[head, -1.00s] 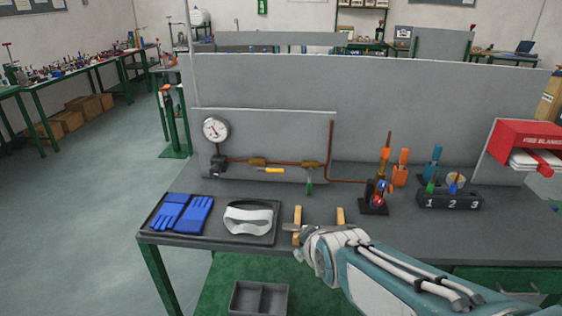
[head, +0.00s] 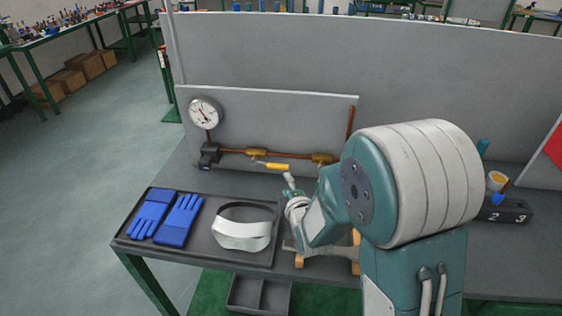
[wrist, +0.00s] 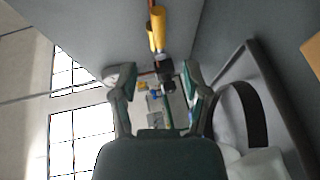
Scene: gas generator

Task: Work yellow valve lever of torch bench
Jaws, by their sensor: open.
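The yellow valve lever (head: 278,166) lies about level along the copper pipe on the grey bench panel, near the left brass valve (head: 256,153). In the wrist view the yellow lever (wrist: 158,25) shows at the top, past my fingertips and not between them. My gripper (head: 289,181) is just below and right of the lever's right end in the head view; I see no contact. The wrist view shows my gripper (wrist: 148,76) open and empty, with its fingers spread. My arm hides part of the panel's right side.
A pressure gauge (head: 205,113) and black fitting (head: 209,155) sit at the panel's left. Below are a dark tray (head: 192,247) with blue gloves (head: 182,219) and a white visor (head: 243,234). A numbered block (head: 503,211) stands at the right. The bench strip under the lever is clear.

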